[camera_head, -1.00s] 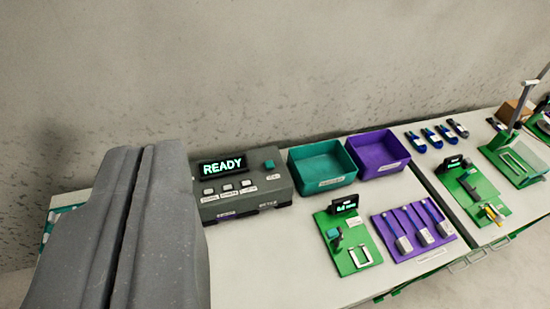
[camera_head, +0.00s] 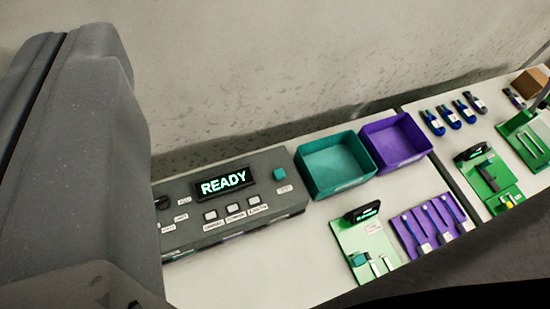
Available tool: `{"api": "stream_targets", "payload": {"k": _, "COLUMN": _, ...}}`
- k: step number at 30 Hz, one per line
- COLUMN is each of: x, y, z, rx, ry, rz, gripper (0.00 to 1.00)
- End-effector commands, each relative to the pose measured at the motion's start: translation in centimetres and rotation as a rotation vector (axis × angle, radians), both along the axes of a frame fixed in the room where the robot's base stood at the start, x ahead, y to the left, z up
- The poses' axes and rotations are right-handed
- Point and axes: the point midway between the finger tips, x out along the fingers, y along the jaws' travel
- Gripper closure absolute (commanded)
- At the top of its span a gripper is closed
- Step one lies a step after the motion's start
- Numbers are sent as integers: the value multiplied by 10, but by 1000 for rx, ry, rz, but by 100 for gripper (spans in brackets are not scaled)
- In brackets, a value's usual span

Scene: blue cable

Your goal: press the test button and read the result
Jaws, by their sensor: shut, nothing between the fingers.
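The grey tester box (camera_head: 170,225) stands on the bench at the centre left. Its dark display (camera_head: 223,182) reads READY in pale green letters.
A teal bin (camera_head: 312,160) and a purple bin (camera_head: 425,145) stand right of the tester. In front are a green fixture (camera_head: 372,240) and a purple rack (camera_head: 405,238). Several blue cable pieces (camera_head: 432,122) lie at the back right. A dark shape covers the lower right.

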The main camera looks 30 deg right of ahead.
Motion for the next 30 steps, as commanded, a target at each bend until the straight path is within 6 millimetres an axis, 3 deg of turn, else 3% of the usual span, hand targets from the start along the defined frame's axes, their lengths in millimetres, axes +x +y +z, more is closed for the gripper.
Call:
{"api": "stream_targets", "payload": {"k": 10, "x": 1, "y": 0, "z": -1, "rx": 1, "ry": 1, "rz": 0, "gripper": 100}}
{"api": "stream_targets", "payload": {"k": 14, "x": 15, "y": -6, "z": -14, "rx": 24, "ry": 24, "rz": 0, "gripper": 100}}
{"api": "stream_targets", "payload": {"k": 17, "x": 41, "y": -18, "z": -42, "rx": 70, "ry": 71, "rz": -1, "gripper": 100}}
{"api": "stream_targets", "payload": {"k": 20, "x": 75, "y": -33, "z": -83, "rx": 135, "ry": 131, "rz": -9, "gripper": 100}}
{"api": "stream_targets", "payload": {"k": 24, "x": 120, "y": -62, "z": -150, "rx": 235, "ry": 219, "rz": -33, "gripper": 100}}
{"api": "stream_targets", "payload": {"k": 30, "x": 168, "y": -106, "z": -251, "rx": 377, "ry": 339, "rz": -84, "gripper": 100}}
